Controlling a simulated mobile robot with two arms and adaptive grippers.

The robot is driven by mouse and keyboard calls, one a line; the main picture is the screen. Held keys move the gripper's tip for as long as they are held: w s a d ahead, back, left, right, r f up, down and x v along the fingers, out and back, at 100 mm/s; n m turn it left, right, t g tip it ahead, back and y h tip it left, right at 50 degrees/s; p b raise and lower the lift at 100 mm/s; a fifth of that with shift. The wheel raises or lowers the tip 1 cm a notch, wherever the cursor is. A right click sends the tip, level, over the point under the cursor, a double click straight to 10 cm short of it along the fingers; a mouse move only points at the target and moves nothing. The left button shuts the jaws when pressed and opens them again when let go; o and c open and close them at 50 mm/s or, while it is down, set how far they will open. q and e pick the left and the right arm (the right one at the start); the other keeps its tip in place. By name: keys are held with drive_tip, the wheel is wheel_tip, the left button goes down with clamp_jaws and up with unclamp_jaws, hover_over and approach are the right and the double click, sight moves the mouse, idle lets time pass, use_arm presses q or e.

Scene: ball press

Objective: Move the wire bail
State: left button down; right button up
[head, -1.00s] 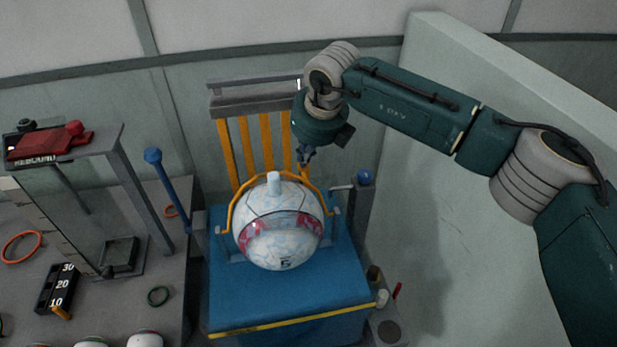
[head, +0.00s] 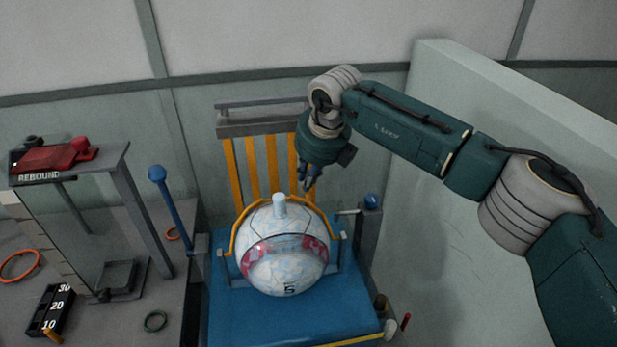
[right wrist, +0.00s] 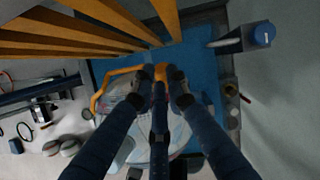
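The wire bail (head: 237,232) is an orange hoop arching over the back of a white ball (head: 285,272) with red patches. It also shows in the right wrist view (right wrist: 105,89), left of the fingers. My right gripper (head: 309,187) is above the bail's upper right part, pointing down. My left gripper is not in view.
The ball rests on a blue press bed (head: 232,318) with yellow slats (head: 254,165) behind. A blue-knobbed lever (head: 172,205) stands left. A blue knob (head: 371,201) on a post is close on the right. A pale wall (head: 470,240) bounds the right side.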

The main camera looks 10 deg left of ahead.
drive_tip(key=o, duration=0.4)
drive_tip(key=shift+o, duration=0.2)
drive_tip(key=v, duration=1.2)
drive_tip(key=shift+f, duration=0.1)
